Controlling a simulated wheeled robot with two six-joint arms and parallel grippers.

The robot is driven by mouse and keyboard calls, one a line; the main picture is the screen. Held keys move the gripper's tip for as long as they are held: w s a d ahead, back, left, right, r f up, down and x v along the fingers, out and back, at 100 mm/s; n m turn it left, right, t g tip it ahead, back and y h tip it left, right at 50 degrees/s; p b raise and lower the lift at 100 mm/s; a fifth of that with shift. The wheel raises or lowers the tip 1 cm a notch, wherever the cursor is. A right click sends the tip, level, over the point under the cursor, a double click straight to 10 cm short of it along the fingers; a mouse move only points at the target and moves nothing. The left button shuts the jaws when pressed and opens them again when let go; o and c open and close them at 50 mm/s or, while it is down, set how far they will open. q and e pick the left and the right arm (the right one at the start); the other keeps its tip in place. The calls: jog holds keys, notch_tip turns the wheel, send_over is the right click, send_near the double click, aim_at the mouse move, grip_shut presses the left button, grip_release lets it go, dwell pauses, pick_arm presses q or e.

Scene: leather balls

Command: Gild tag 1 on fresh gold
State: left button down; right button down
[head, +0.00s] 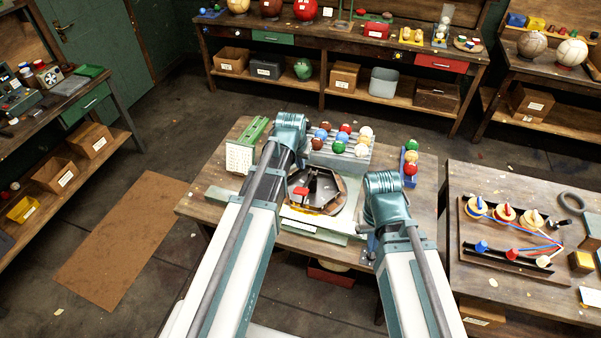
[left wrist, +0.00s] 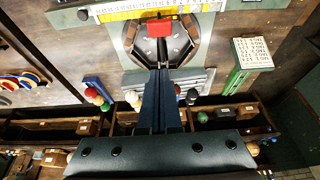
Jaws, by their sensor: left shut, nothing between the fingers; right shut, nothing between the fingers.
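My left gripper (left wrist: 160,76) is shut and empty in the left wrist view. Its dark fingers point at an eight-sided dark tray (left wrist: 167,42) in a pale frame; I cannot tell whether they touch it. The tray also shows in the head view (head: 325,185), partly behind my left arm. A red block (left wrist: 159,27) sits at the tray's edge, beside a yellow strip (left wrist: 118,13). A card with printed numbers (head: 239,157) stands on a green stand at the left. My right gripper (head: 370,247) is shut, mostly hidden by my right arm. I cannot make out tag 1 or gold.
A rack of coloured balls (head: 343,150) stands behind the tray. A blue holder (head: 405,176) with several balls is at the bench's right. The right table (head: 480,178) bears a board with coloured pegs and cords. Bare wood (head: 208,185) shows at the bench's left.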

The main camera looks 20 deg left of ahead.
pick_arm(q)
jog(key=b, duration=0.9)
send_over(303, 189)
jog(key=f, duration=0.9)
jog(key=shift+w+f, duration=0.2)
jog(key=shift+f, duration=0.15)
jog(key=shift+s+f+b, duration=0.3)
jog(key=shift+f+b, duration=0.2)
jog(key=shift+b, duration=0.1)
jog(key=shift+s+f+b, duration=0.3)
jog(key=shift+f+b, duration=0.2)
jog(key=shift+b, duration=0.1)
jog(key=shift+s+a+f+b, duration=0.1)
jog(key=shift+s+f+b, duration=0.2)
jog(key=shift+f+b, duration=0.2)
